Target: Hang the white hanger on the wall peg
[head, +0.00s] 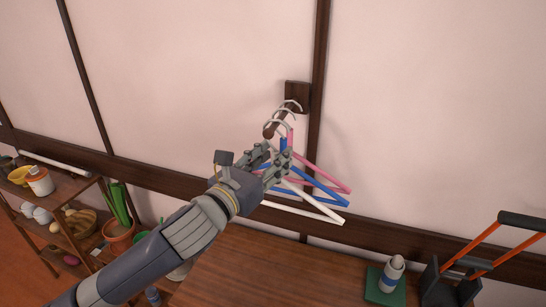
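The white hanger (302,209) is in the head view at the wall peg (272,129), in front of a blue hanger (325,190) and a pink hanger (330,177). Several grey hooks show around the peg, close together. I cannot tell for sure whether the white hanger's hook rests on it. My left gripper (277,160) is just below the peg, at the upper part of the white hanger. Its fingers hide the hanger's neck, so I cannot tell whether they grip it. My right gripper is not in view.
The peg's dark mount (297,92) is on a dark wall post. A wooden table (250,265) stands below, with a grey-white object (394,268) on a green base and an orange-handled rack (480,250) at right. A shelf (75,190) with pots stands at left.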

